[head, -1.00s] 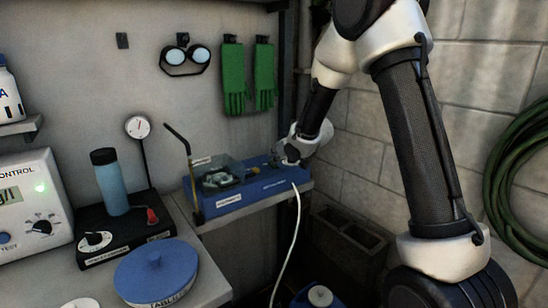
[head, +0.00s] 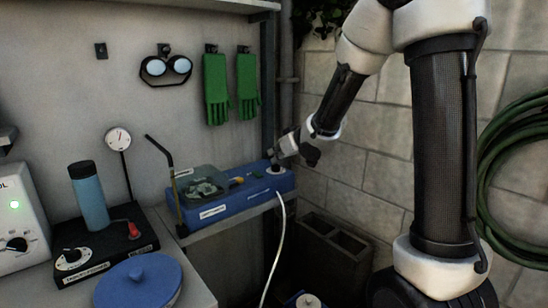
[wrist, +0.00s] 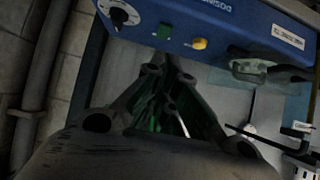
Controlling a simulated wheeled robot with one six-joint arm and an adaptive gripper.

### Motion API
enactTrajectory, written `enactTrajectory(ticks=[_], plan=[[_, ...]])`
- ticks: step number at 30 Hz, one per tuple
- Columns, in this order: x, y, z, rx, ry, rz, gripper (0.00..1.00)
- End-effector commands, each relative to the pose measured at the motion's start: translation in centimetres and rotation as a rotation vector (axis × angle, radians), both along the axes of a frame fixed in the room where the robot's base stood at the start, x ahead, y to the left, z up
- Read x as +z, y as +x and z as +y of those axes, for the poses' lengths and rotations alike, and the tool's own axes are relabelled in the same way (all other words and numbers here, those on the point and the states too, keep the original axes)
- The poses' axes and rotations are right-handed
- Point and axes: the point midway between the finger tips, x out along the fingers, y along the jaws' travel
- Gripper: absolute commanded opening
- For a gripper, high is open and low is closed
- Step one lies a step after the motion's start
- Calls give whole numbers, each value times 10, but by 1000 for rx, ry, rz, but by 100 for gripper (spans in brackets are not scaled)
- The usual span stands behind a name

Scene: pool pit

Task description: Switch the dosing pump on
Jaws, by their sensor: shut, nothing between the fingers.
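The dosing pump is a blue box (head: 235,205) with a clear cover over its left part, on a narrow shelf in the head view. Its blue panel (wrist: 258,28) fills the top of the wrist view. It carries a white dial with a dark knob (wrist: 120,16), a green switch (wrist: 163,31) and a yellow button (wrist: 199,43). I cannot tell the switch's position. My gripper (head: 272,154) is shut and empty above the pump's right end. In the wrist view its fingertips (wrist: 168,62) are close to the green switch; contact cannot be told.
A bench at left holds a blue bottle (head: 88,195) on a black stirrer and a blue-lidded tub (head: 138,285). A thin dark rod (head: 160,150) rises by the pump's left end. A white hose (head: 279,235) hangs in front. Green gloves (head: 215,90) hang on the wall behind.

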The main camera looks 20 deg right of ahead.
Motion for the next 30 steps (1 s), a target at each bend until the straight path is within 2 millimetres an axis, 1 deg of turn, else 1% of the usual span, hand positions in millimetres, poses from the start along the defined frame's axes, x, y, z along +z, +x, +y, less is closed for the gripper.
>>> enactTrajectory(ticks=[5, 9, 13, 20, 23, 26, 30], plan=[[4, 2, 1, 0, 1, -2, 0], [25, 16, 5, 2, 1, -4, 0], [34, 20, 6, 1, 0, -1, 0], [34, 20, 7, 0, 0, 0, 0], [31, 23, 8, 0, 1, 1, 0], [25, 31, 12, 2, 0, 2, 0], [9, 51, 20, 2, 0, 3, 0]])
